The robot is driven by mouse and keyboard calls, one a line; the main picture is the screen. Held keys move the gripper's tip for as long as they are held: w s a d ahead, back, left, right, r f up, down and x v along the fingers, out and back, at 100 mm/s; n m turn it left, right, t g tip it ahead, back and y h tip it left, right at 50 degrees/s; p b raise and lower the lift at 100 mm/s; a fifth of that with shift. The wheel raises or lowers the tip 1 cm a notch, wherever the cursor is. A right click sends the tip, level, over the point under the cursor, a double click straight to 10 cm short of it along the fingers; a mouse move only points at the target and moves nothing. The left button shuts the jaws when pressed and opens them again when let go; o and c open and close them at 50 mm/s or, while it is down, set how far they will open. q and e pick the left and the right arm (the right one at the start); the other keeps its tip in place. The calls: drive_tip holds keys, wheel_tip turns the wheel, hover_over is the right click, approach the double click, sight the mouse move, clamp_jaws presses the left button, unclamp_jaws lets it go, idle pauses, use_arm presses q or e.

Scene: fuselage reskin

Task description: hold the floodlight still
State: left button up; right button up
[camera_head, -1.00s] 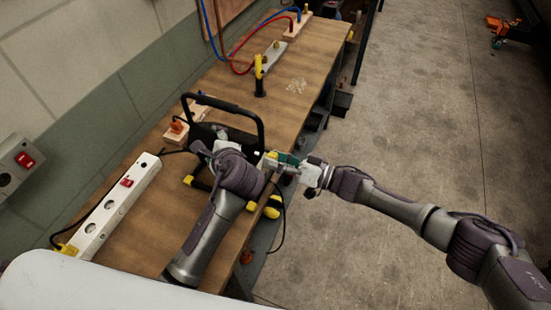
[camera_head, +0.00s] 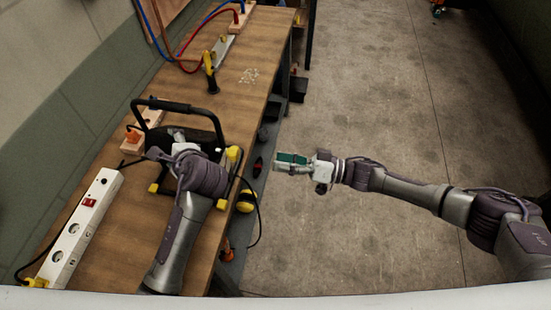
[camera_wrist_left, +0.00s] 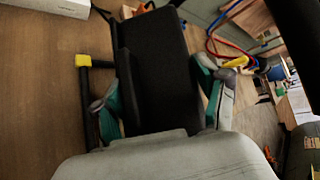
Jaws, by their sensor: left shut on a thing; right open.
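The floodlight (camera_head: 205,135) stands on the wooden bench, with a black body, a black tubular frame with a top handle, and yellow feet and corners. My left gripper (camera_head: 180,140) is at the floodlight, partly hidden by my own arm in the head view. In the left wrist view its two green-padded fingers (camera_wrist_left: 165,98) lie on either side of the black floodlight body (camera_wrist_left: 165,70), shut on it. My right gripper (camera_head: 276,162) is open and empty, over the floor just right of the bench edge, apart from the floodlight.
A white power strip (camera_head: 75,228) with a red switch lies at the bench's left. A yellow-and-black tool (camera_head: 209,72) stands further back, near red and blue cables (camera_head: 182,65) and small pale bits (camera_head: 249,75). The concrete floor (camera_head: 380,100) at right is clear.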

use_arm(q)
drive_tip(key=o, duration=1.9)
drive_tip(key=shift+c, duration=0.2)
